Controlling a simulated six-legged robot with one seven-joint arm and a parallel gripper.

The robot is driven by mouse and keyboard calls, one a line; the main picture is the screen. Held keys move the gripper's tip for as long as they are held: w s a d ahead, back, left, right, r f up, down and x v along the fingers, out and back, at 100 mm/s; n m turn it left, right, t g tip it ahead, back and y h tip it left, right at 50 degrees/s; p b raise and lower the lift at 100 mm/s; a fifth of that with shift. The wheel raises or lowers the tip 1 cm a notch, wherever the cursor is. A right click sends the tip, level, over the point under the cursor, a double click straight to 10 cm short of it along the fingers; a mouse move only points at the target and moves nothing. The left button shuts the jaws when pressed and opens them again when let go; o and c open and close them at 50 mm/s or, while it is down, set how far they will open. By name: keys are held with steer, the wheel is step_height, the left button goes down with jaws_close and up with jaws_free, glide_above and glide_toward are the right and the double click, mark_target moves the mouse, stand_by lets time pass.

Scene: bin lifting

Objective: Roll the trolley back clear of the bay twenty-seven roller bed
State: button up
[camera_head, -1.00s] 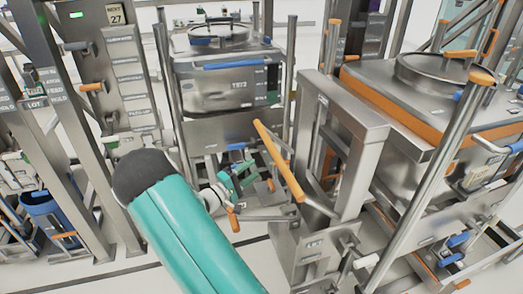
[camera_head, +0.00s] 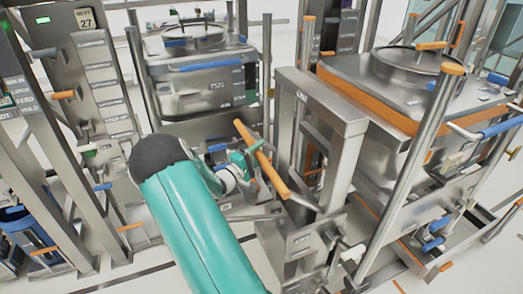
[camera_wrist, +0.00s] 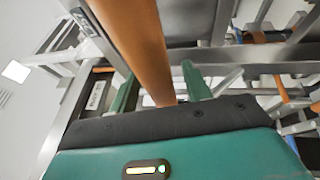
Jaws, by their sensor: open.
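A steel trolley frame (camera_head: 345,130) with a tall upright stands at centre. An orange bar handle (camera_head: 273,177) slants out from its near side. My gripper (camera_head: 250,162) is beside the handle in the head view, at the end of my teal arm. In the wrist view, the open green fingers (camera_wrist: 160,88) lie either side of the orange bar (camera_wrist: 135,40), which passes between them. I cannot tell whether they touch it. A steel bin (camera_head: 200,85) with a blue handle stands behind. The roller bed is not clearly visible.
Some pale floor (camera_head: 130,283) is bare at the front left.

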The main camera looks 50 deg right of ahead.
steer(key=shift+x, duration=0.9)
steer(key=shift+w, duration=0.1)
jaws_close()
steer(key=shift+w, duration=0.1)
